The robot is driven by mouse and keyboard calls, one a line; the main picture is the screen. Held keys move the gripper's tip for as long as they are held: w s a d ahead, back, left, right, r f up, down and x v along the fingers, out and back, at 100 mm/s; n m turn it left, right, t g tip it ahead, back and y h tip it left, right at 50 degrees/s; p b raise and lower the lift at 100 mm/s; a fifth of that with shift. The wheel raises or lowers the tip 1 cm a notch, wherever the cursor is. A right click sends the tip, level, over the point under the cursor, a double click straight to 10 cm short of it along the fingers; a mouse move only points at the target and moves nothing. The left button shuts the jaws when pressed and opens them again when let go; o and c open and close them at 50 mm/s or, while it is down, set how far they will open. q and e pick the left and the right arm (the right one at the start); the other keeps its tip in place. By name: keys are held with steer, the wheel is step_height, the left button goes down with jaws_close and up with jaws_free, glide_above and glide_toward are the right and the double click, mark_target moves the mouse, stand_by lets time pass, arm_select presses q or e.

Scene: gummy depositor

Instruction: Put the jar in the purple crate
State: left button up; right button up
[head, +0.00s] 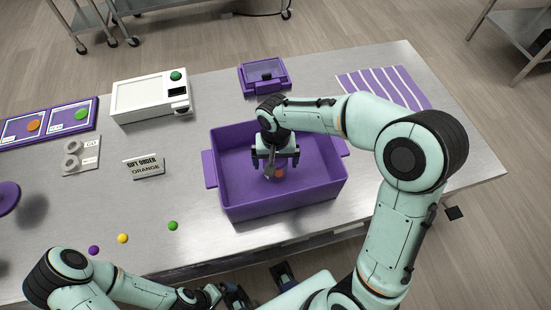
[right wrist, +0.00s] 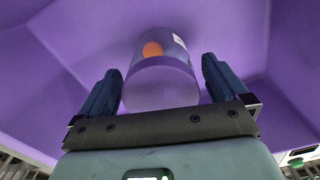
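The purple crate (head: 315,196) stands on the steel table. The clear jar (right wrist: 160,75), with an orange spot and a white label, is inside the crate; in the head view it is mostly hidden by my gripper, with orange (head: 280,173) showing. My right gripper (head: 275,158) reaches down into the crate over the jar. In the right wrist view its fingers (right wrist: 163,88) are spread on either side of the jar, with narrow gaps beside it. My left gripper (head: 235,297) is low at the front edge, and its finger opening is unclear.
A striped mat (head: 385,88) lies back right. Table is clear right of the crate.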

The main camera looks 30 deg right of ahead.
steer(key=shift+r, duration=0.2)
step_height(320, 180, up, 11)
steer(key=shift+r+p, duration=0.2)
steer(key=shift+p, duration=0.65)
arm_select(q)
steer(key=shift+w+r, duration=0.25)
steer(key=shift+r, duration=0.3)
steer(key=shift+w+r, duration=0.2)
steer(key=shift+r, duration=0.3)
arm_select(e)
steer(key=shift+r, duration=0.3)
